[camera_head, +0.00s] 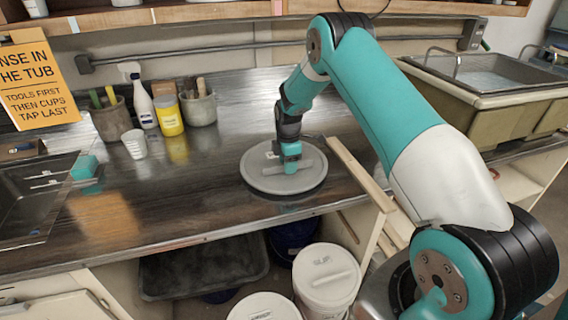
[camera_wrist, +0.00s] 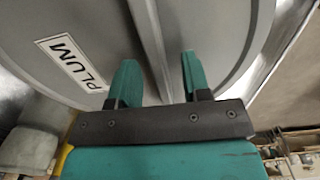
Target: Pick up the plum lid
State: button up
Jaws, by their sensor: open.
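The plum lid (camera_head: 268,179) is a round grey disc lying on the dark counter, with a raised bar across its top. In the wrist view the lid (camera_wrist: 225,35) fills most of the picture, and a white label (camera_wrist: 72,62) on it reads PLUM. My gripper (camera_head: 291,168) is over the lid's middle. In the wrist view its two teal fingers (camera_wrist: 158,78) are apart, one on each side of the raised bar (camera_wrist: 152,40). I cannot tell whether the fingers touch the bar or the lid.
A wooden strip (camera_head: 360,172) lies just right of the lid. White lidded buckets (camera_head: 326,276) stand below the counter edge. Pots, a spray bottle (camera_head: 141,99), a yellow jar (camera_head: 168,116) and a white cup (camera_head: 134,143) stand at the back left.

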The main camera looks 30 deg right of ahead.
jog(key=shift+f, duration=0.25)
dwell(0.3)
grip_shut()
